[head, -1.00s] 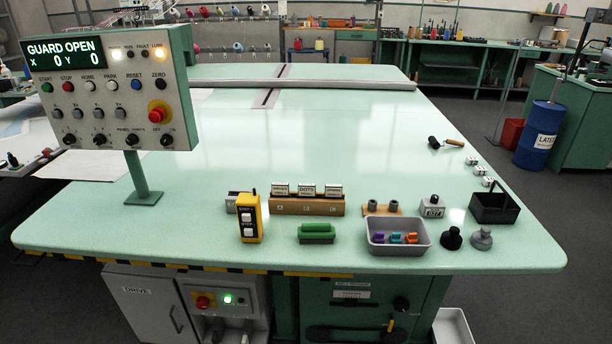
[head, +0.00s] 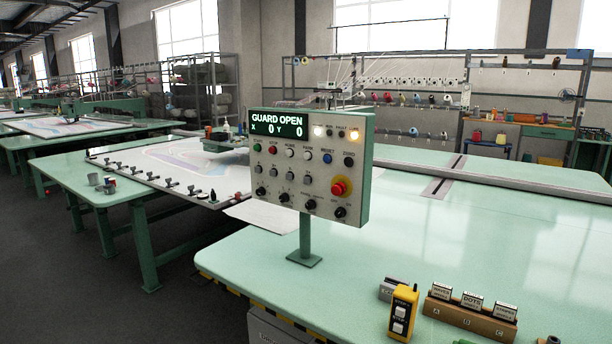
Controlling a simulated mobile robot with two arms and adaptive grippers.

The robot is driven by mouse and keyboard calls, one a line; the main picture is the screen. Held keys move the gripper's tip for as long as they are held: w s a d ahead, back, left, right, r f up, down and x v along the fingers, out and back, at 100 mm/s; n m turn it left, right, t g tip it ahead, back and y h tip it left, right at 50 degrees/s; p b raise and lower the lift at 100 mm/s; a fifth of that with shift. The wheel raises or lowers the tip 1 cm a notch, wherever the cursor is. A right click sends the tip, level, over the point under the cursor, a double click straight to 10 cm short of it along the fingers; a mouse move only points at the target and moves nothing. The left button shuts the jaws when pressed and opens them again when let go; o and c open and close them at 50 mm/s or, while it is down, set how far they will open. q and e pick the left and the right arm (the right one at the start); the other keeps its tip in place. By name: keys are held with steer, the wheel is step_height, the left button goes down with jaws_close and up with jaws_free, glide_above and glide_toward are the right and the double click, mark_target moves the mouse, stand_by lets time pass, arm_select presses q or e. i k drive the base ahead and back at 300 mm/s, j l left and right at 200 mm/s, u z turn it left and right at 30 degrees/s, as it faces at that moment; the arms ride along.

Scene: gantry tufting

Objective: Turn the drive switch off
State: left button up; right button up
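A control panel (head: 312,165) stands on a post on the green table, its display reading "GUARD OPEN, X 0 Y 0". It carries coloured buttons, a red emergency stop button (head: 341,188) and a bottom row of black knobs (head: 310,205). The knob labels are too small to read, so I cannot tell whether one is the drive switch. Under the table's near edge only the top of a grey cabinet (head: 272,328) shows, and its front controls are out of frame. Neither gripper is in view.
A yellow pendant (head: 404,312) and a wooden block with labelled stamps (head: 468,315) stand at the table's near right. Another table (head: 120,190) with a patterned sheet stands at left. Grey floor (head: 90,290) is open at lower left.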

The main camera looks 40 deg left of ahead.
mark_target(339, 212)
steer(key=i+j, duration=0.1)
steer(key=j, duration=0.45)
steer(key=i+j, duration=0.1)
steer(key=j, duration=0.45)
steer(key=i+j, duration=0.1)
steer(key=j, duration=0.4)
